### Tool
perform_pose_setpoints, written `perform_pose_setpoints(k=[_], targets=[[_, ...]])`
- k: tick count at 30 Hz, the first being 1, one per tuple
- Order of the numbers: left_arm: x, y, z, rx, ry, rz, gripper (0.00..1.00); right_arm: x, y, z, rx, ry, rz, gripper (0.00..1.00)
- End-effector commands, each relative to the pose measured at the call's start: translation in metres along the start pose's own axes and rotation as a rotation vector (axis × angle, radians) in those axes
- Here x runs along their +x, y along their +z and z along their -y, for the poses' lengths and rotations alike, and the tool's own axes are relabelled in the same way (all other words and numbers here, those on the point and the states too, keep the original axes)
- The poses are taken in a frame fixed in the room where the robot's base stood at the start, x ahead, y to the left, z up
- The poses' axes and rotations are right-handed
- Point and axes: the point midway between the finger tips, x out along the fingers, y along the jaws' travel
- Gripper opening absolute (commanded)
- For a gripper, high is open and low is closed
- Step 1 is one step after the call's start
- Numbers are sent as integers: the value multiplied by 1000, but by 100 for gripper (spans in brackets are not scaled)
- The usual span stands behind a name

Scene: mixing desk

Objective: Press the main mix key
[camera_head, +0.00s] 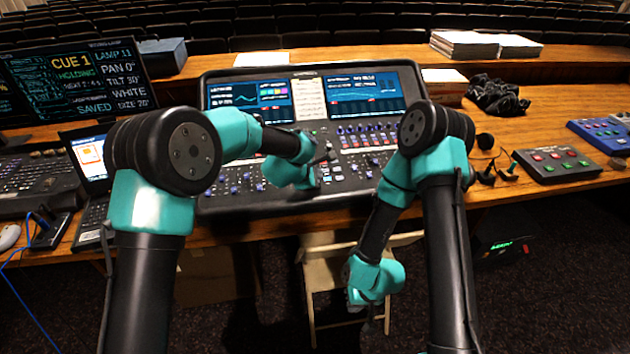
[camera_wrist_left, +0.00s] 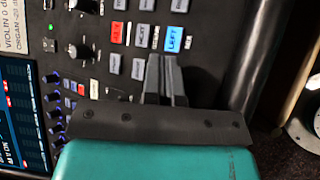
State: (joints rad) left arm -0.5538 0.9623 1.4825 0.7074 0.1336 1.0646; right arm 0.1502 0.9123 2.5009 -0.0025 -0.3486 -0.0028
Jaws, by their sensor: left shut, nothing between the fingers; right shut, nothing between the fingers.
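The mixing desk (camera_head: 345,178) lies on the wooden table with two lit screens at its back. In the left wrist view its key area shows a red key (camera_wrist_left: 117,33), a blue key (camera_wrist_left: 173,39) that seems to read LEFT, and several pale grey keys (camera_wrist_left: 138,69). I cannot tell which key is the main mix key; some of the panel is hidden behind my gripper. My left gripper (camera_wrist_left: 161,58) is shut and empty, its tips just below the blue key in the picture; contact cannot be told. My right gripper (camera_head: 357,299) is shut and empty, low in front of the table.
A laptop (camera_head: 84,152) and keyboard (camera_head: 40,170) stand left of the desk. A small button box (camera_head: 556,162) and black cloth (camera_head: 498,96) lie to the right. Knobs (camera_wrist_left: 83,50) stand up from the panel near my left gripper. A chair (camera_head: 335,272) stands below the table edge.

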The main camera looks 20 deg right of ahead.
Motion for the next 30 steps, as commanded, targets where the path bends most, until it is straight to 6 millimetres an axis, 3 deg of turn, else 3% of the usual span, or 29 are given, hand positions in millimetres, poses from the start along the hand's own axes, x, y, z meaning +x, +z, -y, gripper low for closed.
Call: perform_pose_setpoints(k=[20, 30], targets=[[3, -2, 2, 0, 0, 0, 0, 0, 0, 0, 0, 0, 0, 0], [-5, 4, -3, 1, 0, 0, 0, 0, 0, 0, 0, 0, 0, 0]])
